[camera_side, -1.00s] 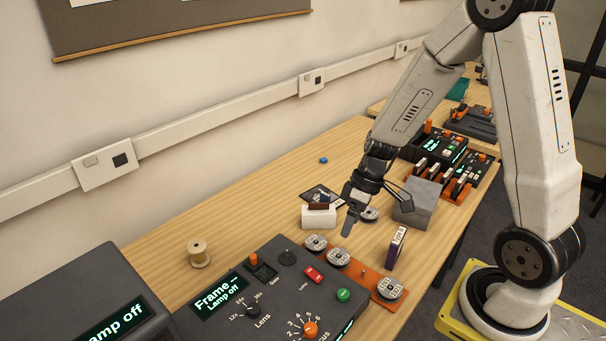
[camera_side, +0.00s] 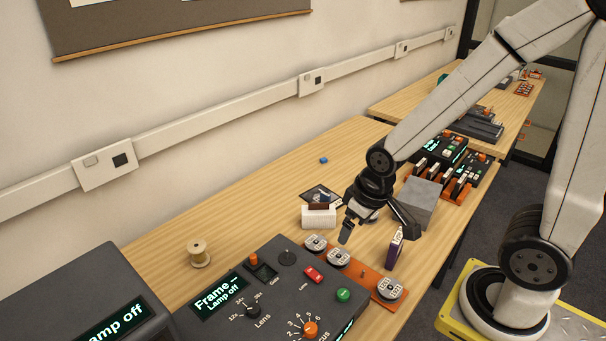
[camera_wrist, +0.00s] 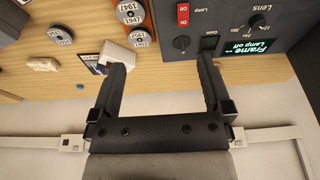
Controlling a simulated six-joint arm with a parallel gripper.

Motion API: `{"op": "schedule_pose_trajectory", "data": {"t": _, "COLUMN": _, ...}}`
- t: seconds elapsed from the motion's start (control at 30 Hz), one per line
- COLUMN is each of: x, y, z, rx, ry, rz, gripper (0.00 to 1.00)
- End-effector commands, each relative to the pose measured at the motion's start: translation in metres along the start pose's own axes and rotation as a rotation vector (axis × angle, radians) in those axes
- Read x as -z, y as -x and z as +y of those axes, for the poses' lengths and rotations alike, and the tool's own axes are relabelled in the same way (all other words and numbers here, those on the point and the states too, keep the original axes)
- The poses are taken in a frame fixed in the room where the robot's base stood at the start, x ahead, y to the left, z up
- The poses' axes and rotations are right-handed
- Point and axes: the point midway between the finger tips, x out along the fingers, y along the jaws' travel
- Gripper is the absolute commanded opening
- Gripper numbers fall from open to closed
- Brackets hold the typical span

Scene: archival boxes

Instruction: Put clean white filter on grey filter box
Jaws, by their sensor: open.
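A white ribbed block (camera_side: 318,216), which looks like the white filter, stands on the wooden table with a brown piece at its top. In the wrist view the white block (camera_wrist: 120,54) is partly behind my left finger. A plain grey box (camera_side: 425,196), likely the grey filter box, stands to the right, partly hidden by my arm. My gripper (camera_side: 377,229) is open and empty, to the right of the white block and in front of the grey box. In the wrist view my gripper (camera_wrist: 162,66) has its fingers wide apart; contact with the block cannot be told.
A dark control console (camera_side: 270,290) fills the near table. An orange tray (camera_side: 363,273) with round labelled cans lies beside it. A purple upright box (camera_side: 394,249) stands close to my gripper. A wooden spool (camera_side: 199,254) is at the left. The table by the wall is mostly clear.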

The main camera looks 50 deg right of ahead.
Motion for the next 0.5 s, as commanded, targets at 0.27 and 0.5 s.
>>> {"op": "schedule_pose_trajectory", "data": {"t": 0.27, "x": 0.0001, "y": 0.0, "z": 0.0, "rx": 0.0, "ry": 0.0, "rz": 0.0, "gripper": 1.0}}
{"op": "schedule_pose_trajectory", "data": {"t": 0.5, "x": 0.0051, "y": -0.0013, "z": 0.0017, "rx": -0.001, "ry": 0.011, "rz": -0.004, "gripper": 1.0}}
